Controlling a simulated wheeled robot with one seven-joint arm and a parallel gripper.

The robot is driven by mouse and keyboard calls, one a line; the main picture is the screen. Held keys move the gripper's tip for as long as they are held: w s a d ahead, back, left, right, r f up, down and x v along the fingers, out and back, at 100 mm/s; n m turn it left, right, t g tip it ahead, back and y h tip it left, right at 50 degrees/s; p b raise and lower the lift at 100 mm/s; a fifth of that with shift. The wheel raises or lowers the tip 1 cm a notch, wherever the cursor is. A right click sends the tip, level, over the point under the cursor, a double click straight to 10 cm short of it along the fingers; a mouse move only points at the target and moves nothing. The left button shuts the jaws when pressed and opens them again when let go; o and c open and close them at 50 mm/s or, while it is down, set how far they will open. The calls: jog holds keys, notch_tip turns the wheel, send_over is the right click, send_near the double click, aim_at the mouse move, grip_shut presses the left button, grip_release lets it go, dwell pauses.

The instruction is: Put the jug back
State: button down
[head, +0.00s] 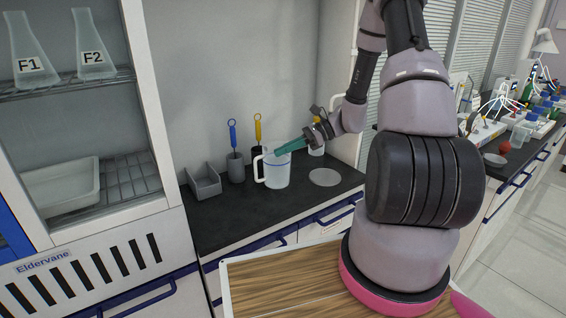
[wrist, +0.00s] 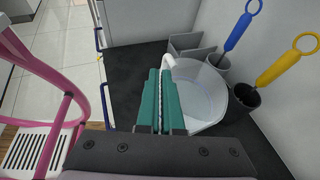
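A clear white jug (head: 277,172) stands upright on the dark counter, with its handle on the left in the head view. In the wrist view the jug (wrist: 205,98) is just right of my fingers, and I look down into it; nothing shows inside. My gripper (head: 281,149) reaches in from the right at the height of the jug's rim. A pale round disc (head: 325,177) lies bare right of the jug.
A blue brush (head: 233,135) and a yellow brush (head: 258,130) stand in holders behind the jug. A grey bin (head: 204,181) is to the left. A glassware cabinet (head: 160,120) borders the counter's left end. A wooden tabletop (head: 280,275) is in front.

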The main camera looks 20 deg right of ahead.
aim_at(285, 159)
notch_tip(285, 159, down, 4)
jog(key=shift+r, duration=0.25)
jog(key=c, duration=1.1)
grip_release()
jog(key=shift+d, duration=0.1)
